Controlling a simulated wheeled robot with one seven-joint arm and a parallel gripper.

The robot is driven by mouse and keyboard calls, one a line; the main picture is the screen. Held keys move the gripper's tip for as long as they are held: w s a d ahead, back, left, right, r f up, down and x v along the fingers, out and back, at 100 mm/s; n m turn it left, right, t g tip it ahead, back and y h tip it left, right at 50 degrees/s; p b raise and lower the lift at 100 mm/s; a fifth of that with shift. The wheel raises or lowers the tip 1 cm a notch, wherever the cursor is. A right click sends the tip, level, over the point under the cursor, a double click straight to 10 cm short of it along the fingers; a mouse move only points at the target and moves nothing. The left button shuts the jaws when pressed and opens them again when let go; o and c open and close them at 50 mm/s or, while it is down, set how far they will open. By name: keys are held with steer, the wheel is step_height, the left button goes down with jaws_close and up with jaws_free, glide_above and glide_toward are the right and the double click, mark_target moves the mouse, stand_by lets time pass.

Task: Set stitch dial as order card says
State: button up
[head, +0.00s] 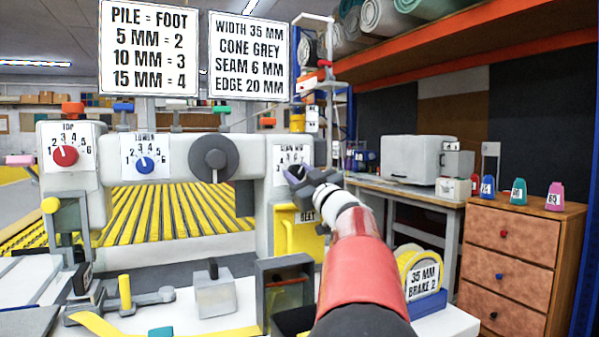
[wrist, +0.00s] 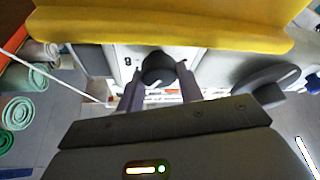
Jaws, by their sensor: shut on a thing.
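The stitch dial is a dark round knob (wrist: 157,66) on a white scale plate (head: 291,153) at the right end of the machine. My gripper (wrist: 159,73) has one finger on each side of the knob and is shut on it; it also shows in the head view (head: 297,174). The gripper and fingers cover much of the knob and some scale numbers, so I cannot read its setting. The order card (head: 249,55) above reads width 35 mm, cone grey, seam 6 mm, edge 20 mm.
A red dial marked TOP (head: 65,155) and a blue dial marked LOWER (head: 145,165) sit to the left. A grey handwheel (head: 214,158) lies between them and my gripper. A second card (head: 148,48) lists pile and foot.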

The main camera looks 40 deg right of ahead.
steer(key=shift+n+y+p, duration=0.55)
steer(key=shift+n+y, duration=0.65)
steer(key=shift+n, duration=0.9)
steer(key=o, duration=1)
steer(key=shift+s, duration=0.1)
steer(key=b+v, duration=0.1)
steer(key=v, duration=0.6)
steer(key=shift+s, duration=0.3)
